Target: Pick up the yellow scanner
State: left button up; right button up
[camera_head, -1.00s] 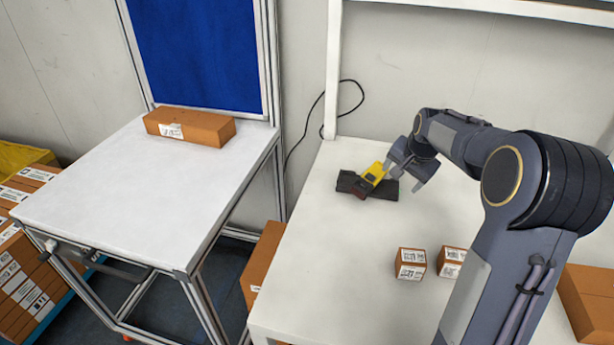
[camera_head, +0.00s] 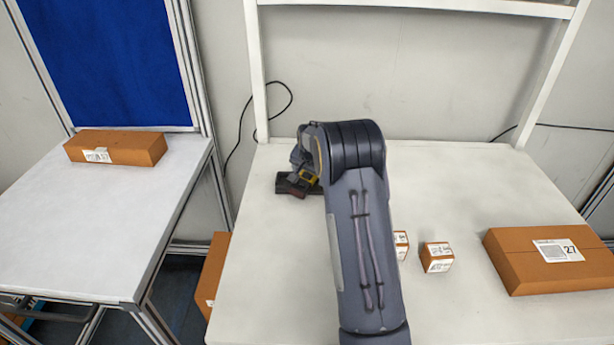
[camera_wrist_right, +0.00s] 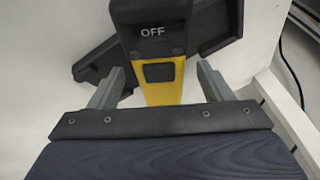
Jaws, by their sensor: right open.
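The yellow scanner (camera_wrist_right: 160,92) shows in the right wrist view, with a black part marked "OFF" and a black button on its yellow body. It rests at a dark holder (camera_wrist_right: 90,66) on the white table. My right gripper (camera_wrist_right: 160,80) is open, with one finger on each side of the yellow body and visible gaps between. In the head view my right arm hides most of the scanner (camera_head: 308,178) and the right gripper (camera_head: 300,170); part of the dark holder (camera_head: 290,189) shows beside them. My left gripper is not in view.
Two small labelled boxes (camera_head: 437,257) (camera_head: 401,244) stand right of my arm. A large flat box (camera_head: 550,260) lies at the table's right. A second table (camera_head: 70,215) at left carries a long box (camera_head: 117,148). A cable (camera_head: 240,130) hangs behind the white table (camera_head: 480,190).

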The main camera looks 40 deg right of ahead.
jog(key=shift+c, duration=0.2)
jog(key=c, duration=1.2)
jog(key=shift+r, duration=0.1)
